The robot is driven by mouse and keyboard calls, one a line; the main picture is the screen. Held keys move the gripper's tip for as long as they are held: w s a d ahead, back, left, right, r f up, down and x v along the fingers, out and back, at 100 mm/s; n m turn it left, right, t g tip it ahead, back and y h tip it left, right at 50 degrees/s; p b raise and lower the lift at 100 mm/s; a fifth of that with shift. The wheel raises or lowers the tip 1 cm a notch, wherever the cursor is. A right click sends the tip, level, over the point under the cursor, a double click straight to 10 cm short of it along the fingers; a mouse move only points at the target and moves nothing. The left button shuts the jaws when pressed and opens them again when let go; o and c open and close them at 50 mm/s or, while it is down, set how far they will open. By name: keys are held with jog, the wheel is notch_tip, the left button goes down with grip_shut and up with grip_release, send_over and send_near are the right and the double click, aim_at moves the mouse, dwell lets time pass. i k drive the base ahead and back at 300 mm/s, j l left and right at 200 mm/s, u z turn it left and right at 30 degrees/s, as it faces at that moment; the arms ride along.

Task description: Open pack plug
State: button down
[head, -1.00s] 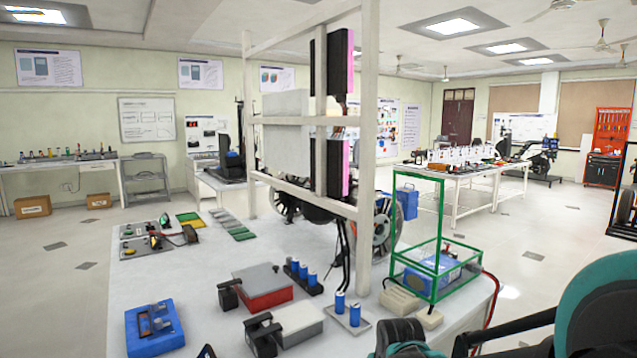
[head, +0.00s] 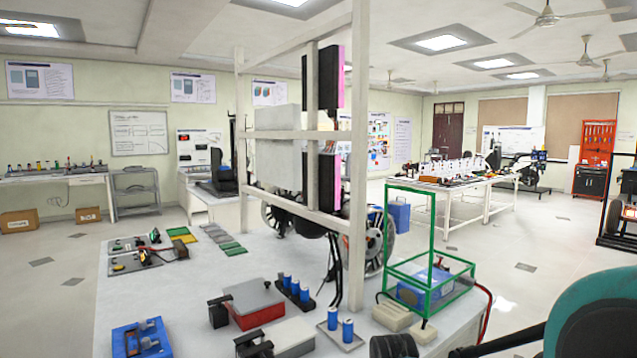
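I cannot tell for sure which part is the pack plug. A blue pack (head: 412,294) sits inside a green open frame (head: 432,257) at the right end of the white bench, with a red cable (head: 488,300) beside it. A red box with a grey lid (head: 254,303) and a black connector (head: 218,312) at its left stands at the front middle. A grey box (head: 293,338) with a black connector (head: 254,344) is nearer. A blue unit (head: 141,339) is at front left. My teal and black arm parts are at bottom right; my gripper's fingertips do not show.
A tall white rack (head: 357,160) with black and pink panels rises from the bench (head: 180,290). Blue cells stand in a black holder (head: 295,291) and on a small plate (head: 341,341). Pale blocks (head: 392,316) lie before the green frame.

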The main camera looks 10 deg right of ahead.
aim_at(470, 281)
jog(key=z, duration=1)
